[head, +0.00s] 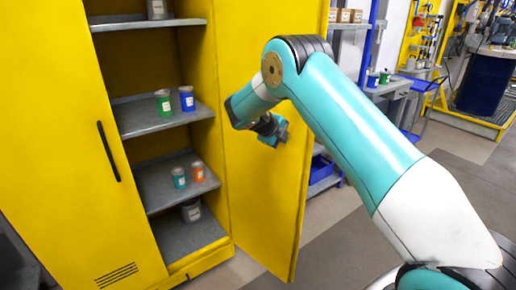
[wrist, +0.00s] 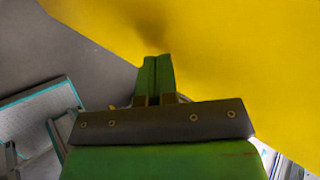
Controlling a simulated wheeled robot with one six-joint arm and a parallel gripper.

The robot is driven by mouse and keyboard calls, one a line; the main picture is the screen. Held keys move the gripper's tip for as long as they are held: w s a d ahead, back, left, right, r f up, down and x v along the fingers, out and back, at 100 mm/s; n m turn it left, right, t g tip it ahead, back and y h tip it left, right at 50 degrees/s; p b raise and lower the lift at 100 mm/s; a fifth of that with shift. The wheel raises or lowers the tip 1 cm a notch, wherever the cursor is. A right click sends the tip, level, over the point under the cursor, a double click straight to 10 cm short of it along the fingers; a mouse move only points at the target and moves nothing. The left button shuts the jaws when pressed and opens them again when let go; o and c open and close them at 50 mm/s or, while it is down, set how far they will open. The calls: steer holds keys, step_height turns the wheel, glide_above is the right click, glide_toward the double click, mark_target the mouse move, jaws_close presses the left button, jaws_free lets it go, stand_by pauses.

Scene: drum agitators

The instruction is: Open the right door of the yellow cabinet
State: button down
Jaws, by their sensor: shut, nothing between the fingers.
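The yellow cabinet (head: 110,262) stands at the left of the head view. Its left door (head: 60,130) is shut and has a black vertical handle (head: 108,150). Its right door (head: 270,200) stands wide open, swung outward, so the shelves show. My gripper (head: 282,135) is in front of the inner face of the right door, its fingers hard to make out there. In the wrist view my gripper (wrist: 152,78) has its two green fingers shut together with nothing between them, close to a yellow surface; I cannot tell whether they touch it. The right door's handle is hidden.
Grey shelves (head: 160,118) inside the cabinet hold small jars, including green (head: 163,103), blue (head: 187,99) and orange (head: 198,172) ones. A workbench (head: 392,86) and a dark blue drum (head: 484,82) stand at the back right. Grey floor lies open right of the door.

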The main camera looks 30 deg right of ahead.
steer(key=shift+a, duration=0.1)
steer(key=s+a+r+n+y+b, duration=0.1)
steer(key=s+a+r+n+b, duration=0.15)
steer(key=a+n, duration=0.2)
steer(key=s+a+r+n+t+y+b, duration=0.1)
steer(key=s+a+r+n+y, duration=0.1)
steer(key=s+a+r+n, duration=0.3)
steer(key=s+a+r+n+y+b, duration=0.1)
steer(key=s+a+n+b, duration=0.1)
steer(key=a, duration=0.4)
steer(key=s+a+n+g+y, duration=0.1)
steer(key=s+a+n+y, duration=0.2)
steer(key=s+n, duration=0.6)
steer(key=s+a+n+g+y, duration=0.1)
steer(key=s+a+n+y, duration=0.2)
steer(key=s+a+n, duration=0.3)
steer(key=s+a+n+g+y, duration=0.2)
steer(key=s+a+n, duration=0.3)
steer(key=s+n, duration=0.8)
steer(key=s+y, duration=0.1)
steer(key=s, duration=0.2)
steer(key=shift+s+a, duration=0.25)
steer(key=shift+s, duration=0.15)
